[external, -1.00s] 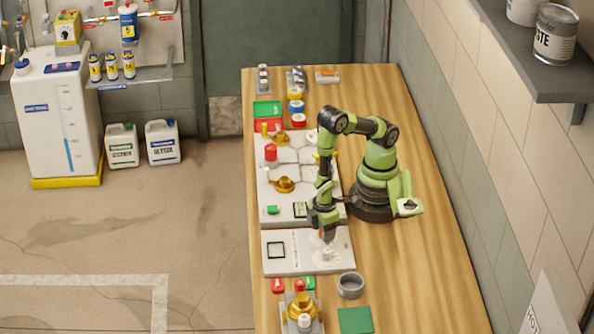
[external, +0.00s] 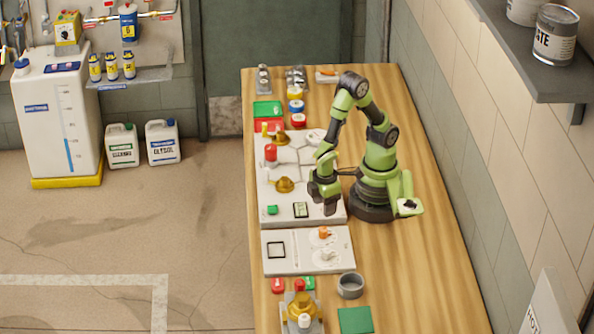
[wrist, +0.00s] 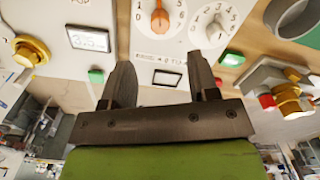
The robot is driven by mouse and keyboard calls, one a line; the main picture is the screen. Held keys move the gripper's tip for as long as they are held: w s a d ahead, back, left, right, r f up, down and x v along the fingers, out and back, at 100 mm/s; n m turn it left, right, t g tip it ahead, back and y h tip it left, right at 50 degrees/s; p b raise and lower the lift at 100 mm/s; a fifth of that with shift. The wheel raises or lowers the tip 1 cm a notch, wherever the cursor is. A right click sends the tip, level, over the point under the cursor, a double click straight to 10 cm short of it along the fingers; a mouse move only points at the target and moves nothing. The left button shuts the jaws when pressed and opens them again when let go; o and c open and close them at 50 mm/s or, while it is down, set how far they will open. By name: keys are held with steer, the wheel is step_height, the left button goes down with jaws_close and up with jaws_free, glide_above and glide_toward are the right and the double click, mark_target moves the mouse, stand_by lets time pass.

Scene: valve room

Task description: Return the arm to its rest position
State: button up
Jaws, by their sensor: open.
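My green and black arm stands on the wooden bench in the external view. My gripper (external: 330,207) hangs above the near end of the white valve panel (external: 275,208), pointing down, with nothing seen in it. In the wrist view my gripper (wrist: 160,85) shows two dark fingers spread apart and empty. An orange knob (external: 323,233) stands on the smaller white dial plate (external: 290,262); the knob also shows in the wrist view (wrist: 159,20) beside a white knob (wrist: 215,30). The gripper is apart from both knobs.
A grey ring-shaped cup (external: 350,285), a brass valve (external: 301,308) and a green square (external: 355,320) lie at the near end. Brass and red fittings (external: 271,153) stand on the panel. The bench (external: 430,250) is clear right of my base; a wall shelf (external: 540,80) overhangs farther right.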

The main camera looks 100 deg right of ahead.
steer(key=s+d+r+m+t+y, duration=0.1)
steer(key=s+d+r+m+t, duration=0.1)
steer(key=d+r, duration=0.4)
steer(key=s+d+r+m+t+y, duration=0.1)
steer(key=d+r+m+t, duration=0.4)
steer(key=r, duration=0.7)
steer(key=shift+s+d+r+m, duration=0.25)
steer(key=shift+s+d+m, duration=0.4)
steer(key=shift+m, duration=0.15)
